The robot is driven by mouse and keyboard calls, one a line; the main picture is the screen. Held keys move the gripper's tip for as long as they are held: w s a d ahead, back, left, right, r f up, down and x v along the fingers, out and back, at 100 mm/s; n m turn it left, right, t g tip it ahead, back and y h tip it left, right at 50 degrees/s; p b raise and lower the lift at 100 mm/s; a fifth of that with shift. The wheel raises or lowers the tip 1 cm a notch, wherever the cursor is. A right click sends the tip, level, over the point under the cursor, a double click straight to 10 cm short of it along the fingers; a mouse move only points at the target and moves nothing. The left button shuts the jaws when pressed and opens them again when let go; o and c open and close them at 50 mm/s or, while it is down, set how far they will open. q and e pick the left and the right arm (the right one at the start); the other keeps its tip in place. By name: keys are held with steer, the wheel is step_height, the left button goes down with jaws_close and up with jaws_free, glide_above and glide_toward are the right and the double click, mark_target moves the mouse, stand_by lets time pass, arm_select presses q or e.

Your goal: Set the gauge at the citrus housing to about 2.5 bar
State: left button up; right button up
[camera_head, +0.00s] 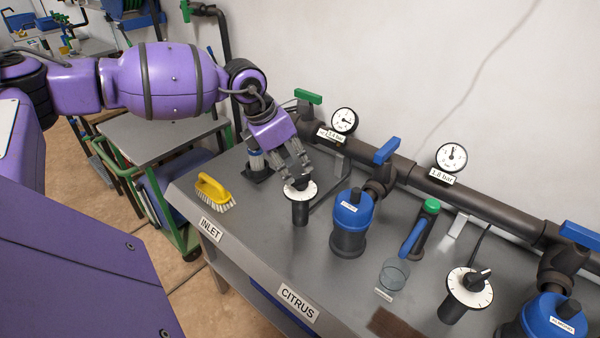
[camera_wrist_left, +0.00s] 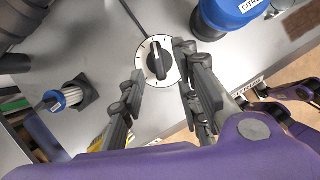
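A black knob on a white round dial stands on a post (camera_head: 300,211) on the bench, left of the blue-topped citrus housing (camera_head: 352,211). In the left wrist view the knob (camera_wrist_left: 157,60) shows a white pointer mark. My left gripper (camera_head: 297,174) is over the dial; in the wrist view its fingers (camera_wrist_left: 162,84) are apart, one on each side of the knob, and contact cannot be told. A gauge (camera_head: 451,157) right of the citrus housing has a tag reading 1.8 bar. Another gauge (camera_head: 344,121) has a tag seeming to read 3.4 bar. Purple and dark parts, likely my right gripper (camera_wrist_left: 272,100), show in the wrist view.
A yellow brush (camera_head: 214,192) lies near the INLET label. A second dial knob (camera_head: 468,287) is farther right. A pipe with blue-handled valves (camera_head: 387,151) runs along the wall.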

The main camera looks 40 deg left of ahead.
mark_target(300, 175)
arm_select(q)
steer(key=shift+x, duration=2.25)
steer(key=shift+w, duration=0.15)
jaws_close()
